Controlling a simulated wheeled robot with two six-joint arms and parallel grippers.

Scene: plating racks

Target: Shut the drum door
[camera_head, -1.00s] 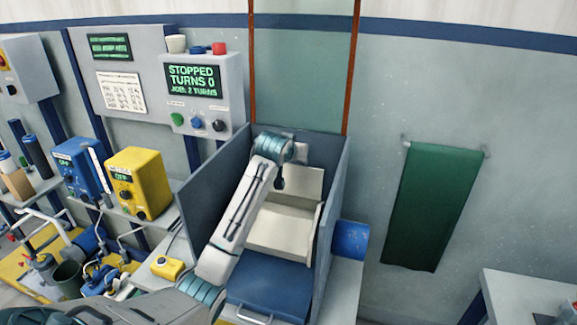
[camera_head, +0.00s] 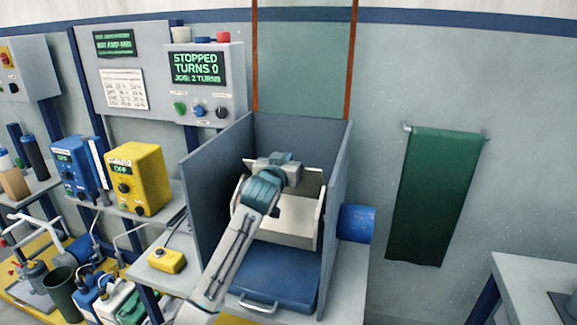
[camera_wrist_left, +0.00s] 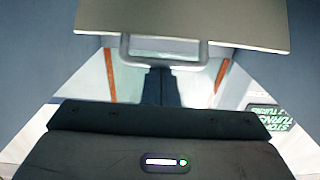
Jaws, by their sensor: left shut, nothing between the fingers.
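The cream drum (camera_head: 285,235) sits inside a grey-blue open-topped housing. In the left wrist view a flat grey-tan panel, which looks like the drum door (camera_wrist_left: 180,18), hangs across the top with a grey bar handle (camera_wrist_left: 128,50) below its edge. My left gripper's dark fingers (camera_wrist_left: 160,88) are shut and empty, in line with the handle; I cannot tell whether they touch it. In the head view my left wrist covers part of the drum and the door, and its fingertips are hidden. My right gripper is not in view.
The housing walls (camera_head: 217,185) stand close on both sides of my left arm. A blue bin (camera_head: 280,270) with a metal handle lies in front of the drum. A control panel (camera_head: 205,80) reads stopped, turns 0. A yellow box (camera_head: 166,261) sits left.

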